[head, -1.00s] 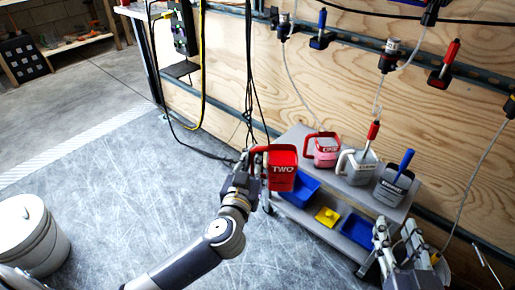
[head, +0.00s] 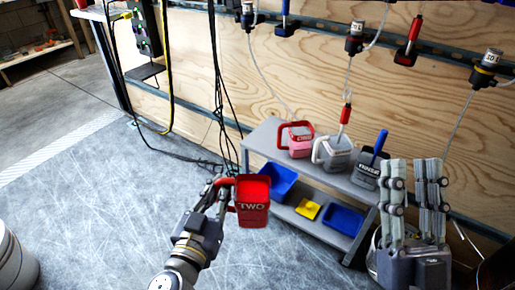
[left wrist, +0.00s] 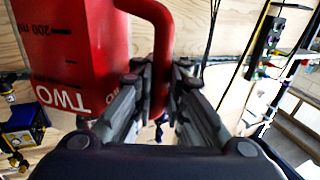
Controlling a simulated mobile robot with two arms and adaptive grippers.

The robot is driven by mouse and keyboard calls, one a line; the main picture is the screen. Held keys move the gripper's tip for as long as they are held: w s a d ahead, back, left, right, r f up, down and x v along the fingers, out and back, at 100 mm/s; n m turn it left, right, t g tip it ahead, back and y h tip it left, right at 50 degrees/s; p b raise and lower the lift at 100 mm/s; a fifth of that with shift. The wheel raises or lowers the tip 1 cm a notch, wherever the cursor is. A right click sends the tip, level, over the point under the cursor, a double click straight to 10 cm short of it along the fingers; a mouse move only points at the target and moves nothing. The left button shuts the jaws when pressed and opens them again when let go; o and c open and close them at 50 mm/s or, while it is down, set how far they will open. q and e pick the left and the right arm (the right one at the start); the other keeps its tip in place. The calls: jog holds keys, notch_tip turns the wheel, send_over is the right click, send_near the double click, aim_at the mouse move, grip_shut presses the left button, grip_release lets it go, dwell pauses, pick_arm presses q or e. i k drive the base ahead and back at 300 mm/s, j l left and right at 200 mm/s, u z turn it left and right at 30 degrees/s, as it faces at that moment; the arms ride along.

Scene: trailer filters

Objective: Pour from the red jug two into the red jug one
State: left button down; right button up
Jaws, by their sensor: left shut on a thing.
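The red jug two (head: 252,203), marked TWO, is held upright in the air in front of the shelf cart. My left gripper (head: 224,187) is shut on its handle. In the left wrist view the red jug two (left wrist: 75,60) appears upside down, its handle between the fingers (left wrist: 160,88). The red jug one (head: 301,143), a red and pinkish jug with a red handle, stands on the cart's top shelf, behind and right of jug two. Its label is too small to read surely. My right gripper (head: 413,168) is at the right, fingers up, apart and empty.
The grey cart (head: 262,140) also carries a grey-white jug (head: 335,155) and a dark-labelled jug (head: 367,174) on top. Blue bins (head: 344,220) and a yellow item (head: 308,209) are below. Black cables (head: 222,100) hang behind jug two. A white bucket (head: 14,255) stands left.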

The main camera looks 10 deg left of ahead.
aim_at(294, 137)
jog(key=i+j+z, duration=0.3)
jog(key=j, duration=0.3)
jog(key=i+j+z, duration=0.3)
jog(key=j, duration=0.4)
jog(key=i+j+z, duration=0.2)
jog(key=j, duration=0.15)
jog(key=i+j+z, duration=0.15)
jog(key=j, duration=0.2)
jog(key=j+z, duration=0.15)
jog(key=j, duration=0.25)
